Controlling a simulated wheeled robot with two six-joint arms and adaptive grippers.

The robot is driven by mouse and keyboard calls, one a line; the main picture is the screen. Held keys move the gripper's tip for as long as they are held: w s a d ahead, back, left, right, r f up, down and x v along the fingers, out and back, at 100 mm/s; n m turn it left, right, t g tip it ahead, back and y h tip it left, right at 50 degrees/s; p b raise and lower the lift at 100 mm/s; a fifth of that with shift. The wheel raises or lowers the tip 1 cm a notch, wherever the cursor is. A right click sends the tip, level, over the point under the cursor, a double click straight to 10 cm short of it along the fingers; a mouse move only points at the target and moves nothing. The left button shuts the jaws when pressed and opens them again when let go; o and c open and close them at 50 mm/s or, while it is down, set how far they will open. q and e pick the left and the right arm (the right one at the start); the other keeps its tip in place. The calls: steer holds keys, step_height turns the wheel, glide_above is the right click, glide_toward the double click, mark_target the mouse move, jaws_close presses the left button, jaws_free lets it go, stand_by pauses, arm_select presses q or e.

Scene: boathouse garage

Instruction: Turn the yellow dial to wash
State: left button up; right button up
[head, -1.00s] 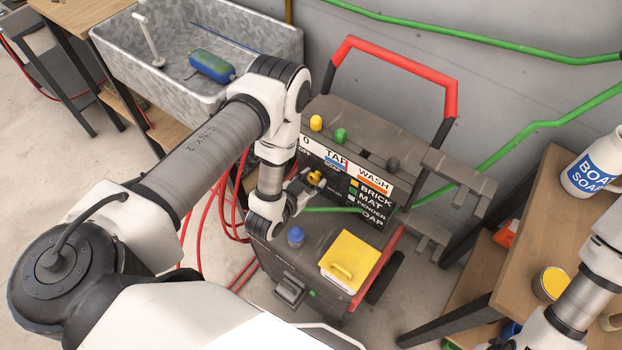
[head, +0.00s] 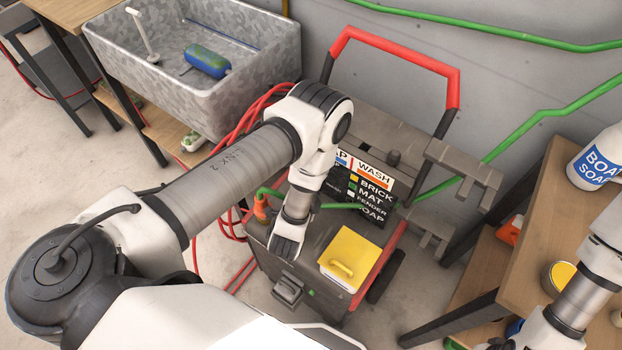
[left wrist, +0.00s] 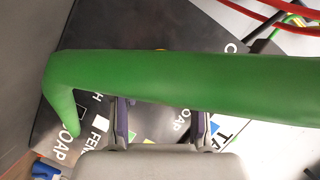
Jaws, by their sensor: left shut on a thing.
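The yellow dial is on the front panel (head: 374,188) of the dark washer cart; my left arm hides it in the head view. In the left wrist view only a small yellow bit, likely the dial (left wrist: 160,49), shows past a green hose (left wrist: 180,78). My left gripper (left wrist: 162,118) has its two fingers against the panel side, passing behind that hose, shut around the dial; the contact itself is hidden. The WASH label (head: 374,174) shows at the panel's top right. Where the dial points cannot be seen. My right gripper is out of view.
A yellow-lidded box (head: 351,254) sits on the cart's front deck. An orange fitting (head: 261,209) with green hose stands at the cart's left. A metal sink (head: 255,95) is behind left; a wooden bench (head: 540,215) is at right. Red hoses lie on the floor left.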

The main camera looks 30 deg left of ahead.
arm_select(q)
steer(key=shift+f+m+t+y+b, duration=0.15)
steer(key=shift+m+t+y+b, duration=0.2)
steer(key=shift+m+b, duration=0.6)
steer(key=shift+f+m+t+y+b, duration=0.15)
steer(key=shift+m+t+b, duration=0.3)
steer(key=shift+m+b, duration=0.45)
steer(key=shift+r+m, duration=0.1)
steer(key=shift+m, duration=0.15)
steer(key=o, duration=1.1)
steer(key=shift+d, duration=0.1)
steer(key=shift+r, duration=0.1)
